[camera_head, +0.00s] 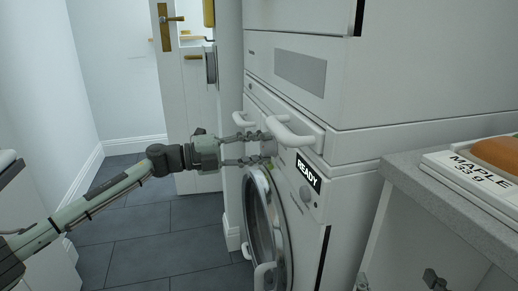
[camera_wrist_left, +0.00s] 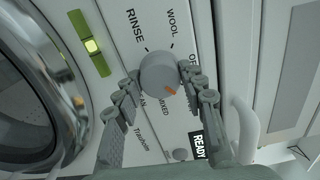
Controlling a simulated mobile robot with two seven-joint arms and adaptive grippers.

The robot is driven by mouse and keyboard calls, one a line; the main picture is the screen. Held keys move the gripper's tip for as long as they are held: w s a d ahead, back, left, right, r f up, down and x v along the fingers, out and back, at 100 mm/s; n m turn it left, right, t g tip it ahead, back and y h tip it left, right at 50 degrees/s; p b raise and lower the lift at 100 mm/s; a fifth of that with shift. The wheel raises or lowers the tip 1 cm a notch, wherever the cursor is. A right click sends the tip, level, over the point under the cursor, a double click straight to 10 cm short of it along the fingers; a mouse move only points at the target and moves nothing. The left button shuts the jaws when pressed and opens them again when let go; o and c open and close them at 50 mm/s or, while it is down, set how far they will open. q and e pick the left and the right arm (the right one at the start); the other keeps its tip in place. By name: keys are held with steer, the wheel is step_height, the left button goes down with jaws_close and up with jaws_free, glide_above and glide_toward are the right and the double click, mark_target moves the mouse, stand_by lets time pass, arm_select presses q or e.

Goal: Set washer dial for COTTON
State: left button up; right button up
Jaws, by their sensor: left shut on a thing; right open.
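The round grey washer dial (camera_wrist_left: 158,72) shows in the left wrist view with an orange mark at its lower right, on the side of the MIXED label (camera_wrist_left: 164,103). RINSE and WOOL are printed above it. A label starting "CO" (camera_wrist_left: 193,60) at its right is partly hidden by a finger. My left gripper (camera_wrist_left: 160,78) is shut on the dial, one finger on each side. In the head view the left gripper (camera_head: 262,148) reaches the washer's panel (camera_head: 284,158). My right gripper (camera_head: 398,284) shows only its fingertips at the bottom edge, apart and empty.
White handles (camera_head: 292,133) stick out just above the dial. A READY display (camera_head: 308,172) is on the panel. The round washer door (camera_head: 262,230) is below. A grey counter (camera_head: 420,176) with a MAPLE scale (camera_head: 472,172) stands at the right. Dark floor (camera_head: 150,250) is clear at the left.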

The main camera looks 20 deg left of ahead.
arm_select(q)
steer(key=o, duration=1.2)
steer(key=shift+c, duration=0.2)
steer(key=shift+a, duration=0.1)
steer(key=v, duration=1.2)
